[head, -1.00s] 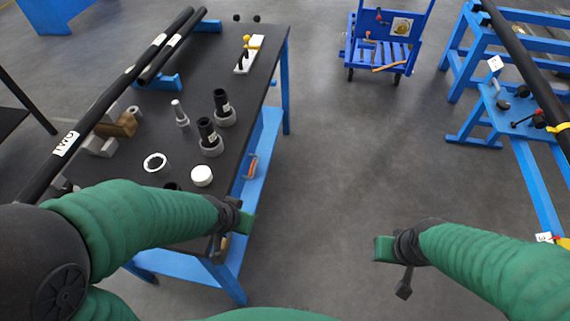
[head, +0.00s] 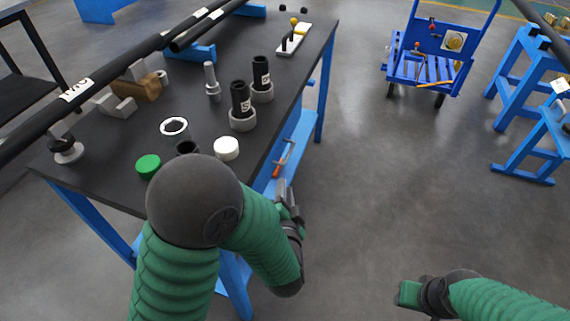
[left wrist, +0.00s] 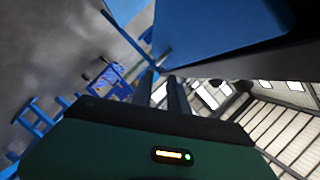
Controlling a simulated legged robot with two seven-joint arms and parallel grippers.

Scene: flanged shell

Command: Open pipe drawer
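No drawer can be clearly made out in either view. The blue-framed table (head: 127,186) with a dark top stands at the left, and long black pipes (head: 120,65) lie across it. In the head view my left gripper (head: 287,196) is beside the table's right edge, low and in front of the blue lower shelf. In the left wrist view its two fingers (left wrist: 161,92) stand apart with nothing between them, below a large blue panel (left wrist: 215,25). My right gripper (head: 408,293) hangs over bare floor at the lower right; its fingers are too unclear to read.
Black fittings in grey collars (head: 241,105), a white cap (head: 226,148), a green cap (head: 148,166) and a white ring (head: 173,127) are on the tabletop. An orange-handled tool (head: 284,158) is on the lower shelf. A blue cart (head: 425,70) stands behind clear floor.

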